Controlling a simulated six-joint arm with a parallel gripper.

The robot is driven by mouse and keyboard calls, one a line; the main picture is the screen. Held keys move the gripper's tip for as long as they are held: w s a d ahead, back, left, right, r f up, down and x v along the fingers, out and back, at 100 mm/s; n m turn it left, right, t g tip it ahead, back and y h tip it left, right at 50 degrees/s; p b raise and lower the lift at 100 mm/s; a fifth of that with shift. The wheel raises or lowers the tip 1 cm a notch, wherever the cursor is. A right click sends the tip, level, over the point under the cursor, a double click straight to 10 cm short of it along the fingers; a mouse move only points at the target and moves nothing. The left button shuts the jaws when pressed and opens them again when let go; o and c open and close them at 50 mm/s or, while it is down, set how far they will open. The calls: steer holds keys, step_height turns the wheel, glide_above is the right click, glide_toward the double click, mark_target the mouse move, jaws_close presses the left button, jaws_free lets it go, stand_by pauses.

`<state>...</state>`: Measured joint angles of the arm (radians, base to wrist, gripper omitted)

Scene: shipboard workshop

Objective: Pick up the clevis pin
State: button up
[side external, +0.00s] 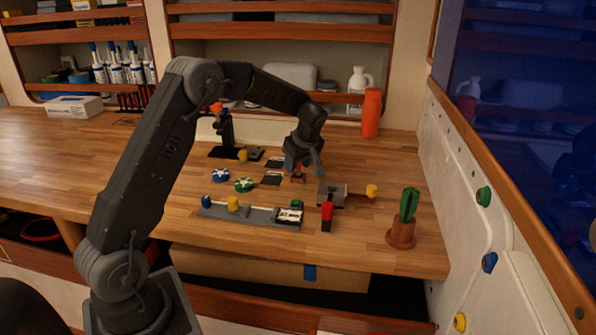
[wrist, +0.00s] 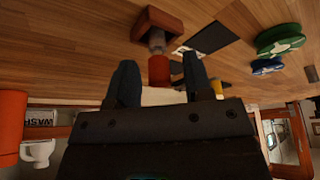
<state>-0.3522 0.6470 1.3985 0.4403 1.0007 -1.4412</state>
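A pin with a red head (wrist: 158,70) and a grey shank (wrist: 156,42), which looks like the clevis pin, stands in a small brown block (wrist: 160,20) in the wrist view. My gripper (wrist: 160,62) is open, with one dark finger on each side of the red head and gaps visible. In the side external view my gripper (side external: 304,163) points down above the worktop's middle, and the small orange-red pin and block (side external: 298,178) show just below it, partly hidden. Whether any finger touches the pin, I cannot tell.
Close by on the wooden worktop (side external: 370,155) are a grey block with yellow knob (side external: 345,194), a red-and-black piece (side external: 327,214), dark flat plates (side external: 272,179), blue and green knobs (side external: 243,185) and a grey tray (side external: 250,218). A potted cactus (side external: 402,232) stands right.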

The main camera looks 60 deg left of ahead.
jaws_close()
stand_by(0.3)
